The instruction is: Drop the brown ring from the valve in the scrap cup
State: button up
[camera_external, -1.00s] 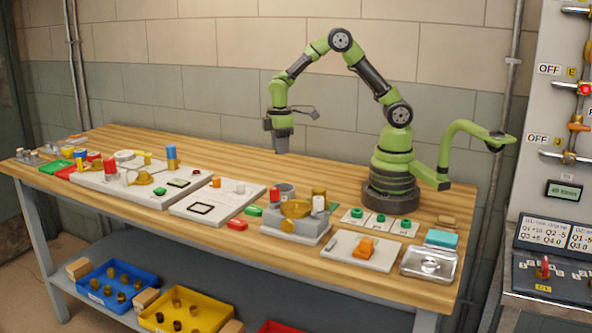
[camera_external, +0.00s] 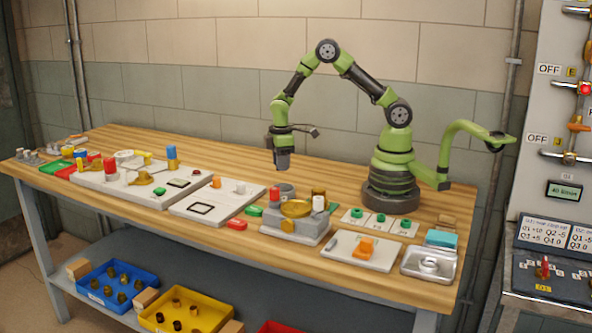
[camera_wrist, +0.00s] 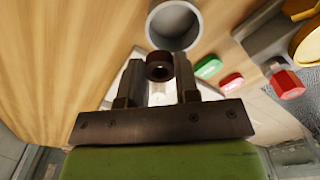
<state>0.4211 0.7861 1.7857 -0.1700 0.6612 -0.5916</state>
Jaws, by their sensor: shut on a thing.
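My gripper (camera_wrist: 157,82) is shut on a small brown ring (camera_wrist: 160,67), held between its fingertips in the wrist view. A grey, round, open cup (camera_wrist: 174,24) is just beyond the ring there, and I take it for the scrap cup. In the outside view my gripper (camera_external: 283,166) hangs above this cup (camera_external: 284,190), with a gap between them. The ring is too small to make out there. The valve, with a brass body (camera_external: 296,209) on a grey block (camera_external: 294,231), stands in front of the cup.
A red knob (camera_wrist: 287,82) is right of the cup in the wrist view. Green (camera_wrist: 208,67) and red (camera_wrist: 231,83) blocks lie nearby. White plates (camera_external: 205,205) with parts cover the left bench. Bare wood lies behind the cup.

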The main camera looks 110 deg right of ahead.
jog(key=o, duration=0.9)
jog(key=shift+o, duration=0.2)
jog(key=shift+r, duration=0.1)
notch_tip(320, 180, up, 10)
